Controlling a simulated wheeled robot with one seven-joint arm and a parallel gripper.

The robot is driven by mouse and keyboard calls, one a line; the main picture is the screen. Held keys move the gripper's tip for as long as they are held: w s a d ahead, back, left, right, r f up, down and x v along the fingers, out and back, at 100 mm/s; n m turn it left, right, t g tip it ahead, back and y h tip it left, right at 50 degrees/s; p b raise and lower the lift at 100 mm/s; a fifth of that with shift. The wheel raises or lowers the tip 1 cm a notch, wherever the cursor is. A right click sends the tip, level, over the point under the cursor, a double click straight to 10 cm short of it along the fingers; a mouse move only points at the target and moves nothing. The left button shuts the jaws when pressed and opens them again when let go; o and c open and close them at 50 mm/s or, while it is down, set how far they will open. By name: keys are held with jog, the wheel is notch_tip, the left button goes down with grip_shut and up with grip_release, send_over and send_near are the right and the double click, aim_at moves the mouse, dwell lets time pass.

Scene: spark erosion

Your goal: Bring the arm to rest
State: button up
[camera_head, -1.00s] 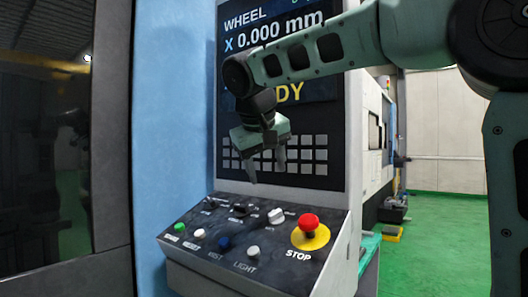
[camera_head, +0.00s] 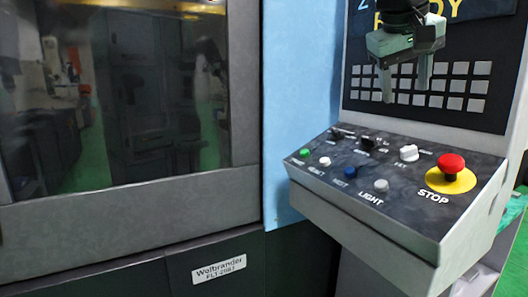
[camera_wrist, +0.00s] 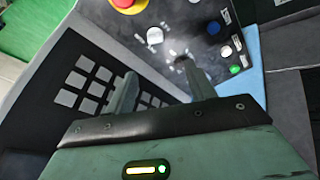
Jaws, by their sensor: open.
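My gripper (camera_head: 405,80) is at the top right of the head view, in front of the machine's screen and keypad panel. Its two fingers point down, apart, with nothing between them. The sloping control panel (camera_head: 330,195) lies below the fingertips, which do not appear to touch it. In the wrist view my gripper (camera_wrist: 160,85) shows two spread fingers with the keypad (camera_wrist: 85,85) to the left and the panel's knobs and buttons beyond. Most of my arm is outside the head view.
The panel carries a red STOP button (camera_head: 452,164) on a yellow disc, a white knob (camera_head: 409,152), a green button (camera_head: 304,153), a blue button (camera_head: 350,172) and others. A dark machine window (camera_head: 120,110) is at left. Green floor shows at the right edge.

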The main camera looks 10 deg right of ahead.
jog(key=s+a+f+n+g+y+p, duration=0.2)
jog(key=s+a+f+n+y, duration=0.3)
jog(key=a+f, duration=0.85)
jog(key=s+a+f+n+g+p, duration=0.1)
jog(key=s+a+f+n, duration=0.1)
jog(key=s+f, duration=0.5)
jog(key=s+a+f+n+g+p, duration=0.1)
jog(key=s+a+f+n, duration=0.1)
jog(key=s+f, duration=0.6)
jog(key=s, duration=0.4)
jog(key=shift+s+a+y+p, duration=0.2)
jog(key=shift+a+y+p, duration=0.1)
jog(key=shift+a, duration=0.1)
